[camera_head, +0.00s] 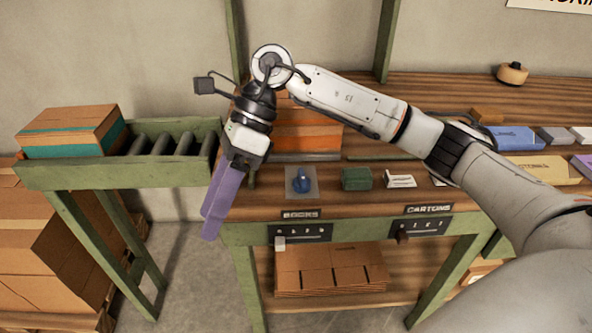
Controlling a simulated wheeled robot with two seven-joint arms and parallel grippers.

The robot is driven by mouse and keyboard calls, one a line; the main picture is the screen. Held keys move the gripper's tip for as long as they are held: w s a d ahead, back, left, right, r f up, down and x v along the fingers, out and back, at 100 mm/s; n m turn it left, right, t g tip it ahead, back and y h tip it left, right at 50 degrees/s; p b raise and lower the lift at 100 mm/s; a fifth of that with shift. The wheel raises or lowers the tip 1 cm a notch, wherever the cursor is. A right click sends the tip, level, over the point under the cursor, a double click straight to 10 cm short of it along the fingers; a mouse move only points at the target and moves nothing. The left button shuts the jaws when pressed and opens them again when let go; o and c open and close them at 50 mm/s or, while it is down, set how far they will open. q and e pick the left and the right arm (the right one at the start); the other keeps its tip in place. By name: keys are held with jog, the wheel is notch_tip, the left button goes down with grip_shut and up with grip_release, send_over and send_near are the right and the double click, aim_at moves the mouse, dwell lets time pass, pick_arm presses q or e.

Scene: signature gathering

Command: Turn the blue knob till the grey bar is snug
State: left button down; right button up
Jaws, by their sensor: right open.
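The blue knob (302,182) sits on a small pale plate on the wooden bench, above the BOOKS label. A thin grey bar (308,157) lies along the front of an orange stack just behind the knob; I cannot tell for sure that it is the task's bar, or whether it touches the stack. My right gripper (211,222) has long purple fingers pointing down, to the left of the knob and apart from it, by the bench's left end. It is open with nothing seen between the fingers. My left gripper is not in view.
A green roller conveyor (95,173) with a carton (70,131) stands at the left. A green block (356,179) and a white block (400,181) sit right of the knob. Labelled slider panels (320,232) are on the bench front. My right arm crosses above the bench.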

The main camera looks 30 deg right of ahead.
jog(key=w+d+r+t+h, duration=0.25)
jog(key=d+h, duration=0.25)
jog(key=d, duration=0.7)
jog(key=h, duration=0.3)
send_near(302, 174)
jog(key=shift+m+g, duration=0.25)
jog(key=shift+m, duration=0.05)
jog(key=f, duration=0.5)
jog(key=f+b, duration=0.1)
jog(key=f, duration=0.2)
jog(key=shift+w+d+f, duration=0.15)
jog(key=shift+w+d, duration=0.1)
jog(key=c, duration=1.1)
jog(key=shift+m, duration=0.8)
jog(key=o, duration=1.1)
